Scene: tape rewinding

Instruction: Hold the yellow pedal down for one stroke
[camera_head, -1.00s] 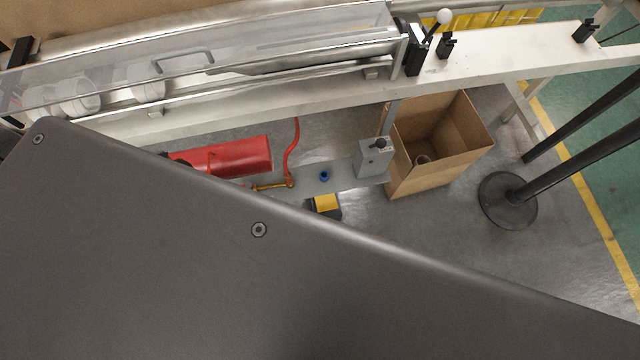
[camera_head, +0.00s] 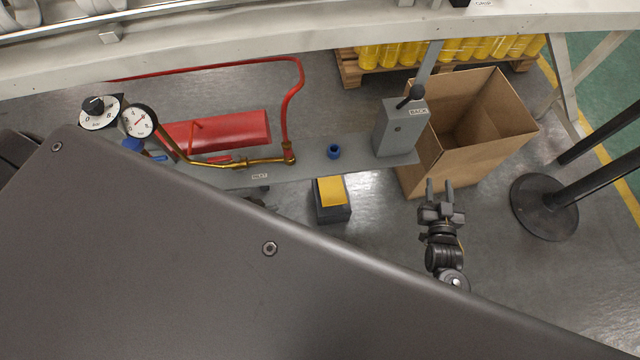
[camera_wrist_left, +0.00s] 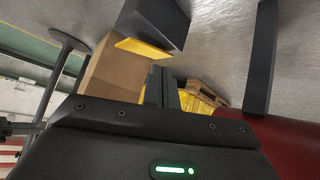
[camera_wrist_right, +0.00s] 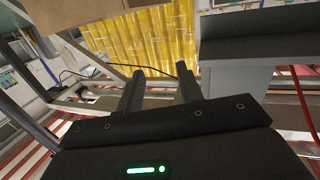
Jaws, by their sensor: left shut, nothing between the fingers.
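The pedal has a yellow plate (camera_head: 331,191) on a dark block (camera_head: 334,214). It stands on the floor by the grey base plate, in the middle of the head view. In the left wrist view its yellow plate (camera_wrist_left: 143,48) and dark block (camera_wrist_left: 160,20) show upside down, beyond my left fingertips and apart from them. My left gripper (camera_wrist_left: 161,72) is shut and empty; it does not show in the head view. My right gripper (camera_head: 437,184) is open and empty, right of the pedal and in front of the cardboard box; its spread fingers show in the right wrist view (camera_wrist_right: 160,75).
An open cardboard box (camera_head: 435,167) stands right of the grey BACK post (camera_head: 400,130). A red cylinder (camera_head: 230,134), red hose and gauge (camera_head: 138,121) are at the left. A black stand (camera_head: 545,207) is far right. My dark body panel covers the lower left.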

